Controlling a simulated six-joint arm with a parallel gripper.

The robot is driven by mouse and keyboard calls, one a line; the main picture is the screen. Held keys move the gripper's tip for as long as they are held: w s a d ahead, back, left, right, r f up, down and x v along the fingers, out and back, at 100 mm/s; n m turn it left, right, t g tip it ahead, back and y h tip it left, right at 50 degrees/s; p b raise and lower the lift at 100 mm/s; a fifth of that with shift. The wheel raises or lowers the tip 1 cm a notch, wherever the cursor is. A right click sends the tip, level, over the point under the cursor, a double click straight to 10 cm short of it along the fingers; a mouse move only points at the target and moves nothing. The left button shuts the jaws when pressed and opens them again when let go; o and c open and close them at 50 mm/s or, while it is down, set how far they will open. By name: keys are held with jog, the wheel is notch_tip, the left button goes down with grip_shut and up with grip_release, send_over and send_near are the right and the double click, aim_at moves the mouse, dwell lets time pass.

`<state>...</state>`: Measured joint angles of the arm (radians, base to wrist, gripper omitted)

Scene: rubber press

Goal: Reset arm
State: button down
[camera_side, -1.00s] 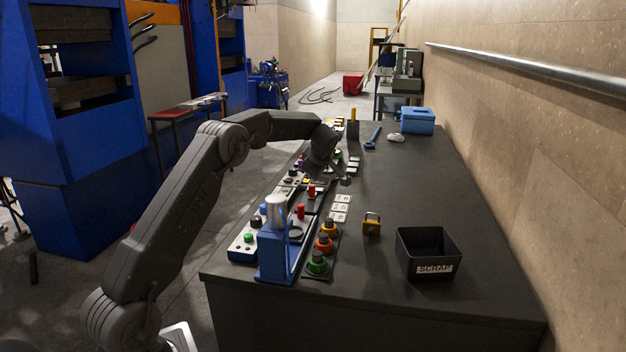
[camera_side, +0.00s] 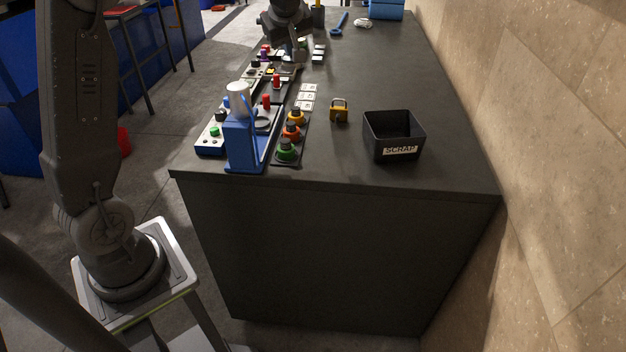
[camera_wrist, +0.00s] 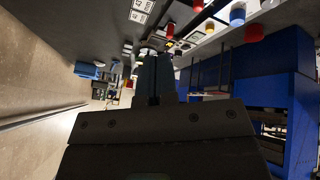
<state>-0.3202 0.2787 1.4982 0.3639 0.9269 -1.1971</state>
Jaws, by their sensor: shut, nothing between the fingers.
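My gripper (camera_side: 300,50) is at the top of the side view, over the far part of the control panels on the table. Most of my arm above its lower link is outside that view. In the wrist view my gripper (camera_wrist: 153,58) has its two dark fingers together, with nothing held. The fingers appear clear of the table, but the exact gap cannot be told.
The dark table (camera_side: 370,80) carries a blue press-like fixture (camera_side: 241,140), green, orange and yellow buttons (camera_side: 291,132), a padlock (camera_side: 339,111) and a SCRAP bin (camera_side: 393,138). A blue box (camera_side: 386,9) stands at the back. A wall borders the right side.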

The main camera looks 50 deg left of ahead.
jog(key=s+d+f+m+t+h, duration=0.1)
jog(key=s+d+m+h, duration=0.1)
jog(key=s+d+m, duration=0.5)
jog(key=s+d+f+m+h, duration=0.1)
jog(key=s+d+m+h, duration=0.1)
jog(key=s+d+m, duration=0.6)
jog(key=s+d, duration=0.6)
jog(key=s, duration=0.6)
jog(key=shift+s+f+m+t+h, duration=0.3)
jog(key=shift+t+h, duration=0.1)
jog(key=shift+w, duration=0.1)
